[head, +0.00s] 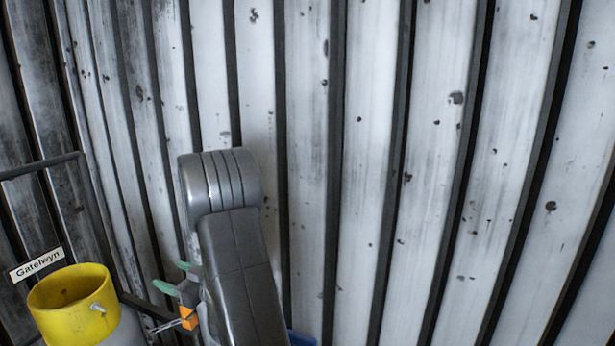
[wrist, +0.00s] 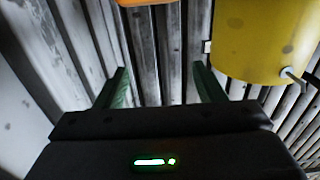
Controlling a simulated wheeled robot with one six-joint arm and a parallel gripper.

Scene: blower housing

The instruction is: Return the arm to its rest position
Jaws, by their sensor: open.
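My gripper (head: 174,277) shows in the head view at the lower left, beside my grey arm, with its two green fingers pointing left. In the wrist view the green fingers of my gripper (wrist: 160,76) stand wide apart. Nothing is held between them; only the slatted wall shows in the gap. My arm stands in the lower middle of the head view and hides part of the wall. My gripper is right of a yellow cylinder (head: 70,310), with a visible gap in the picture.
The yellow cylinder has a pale bolt on its side and also shows in the wrist view (wrist: 262,42). A "Gatelwyn" label (head: 37,265) and a dark rail (head: 40,167) are at left. A worn, pale slatted wall (head: 450,180) fills the background. A blue piece (head: 301,338) shows at the bottom edge.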

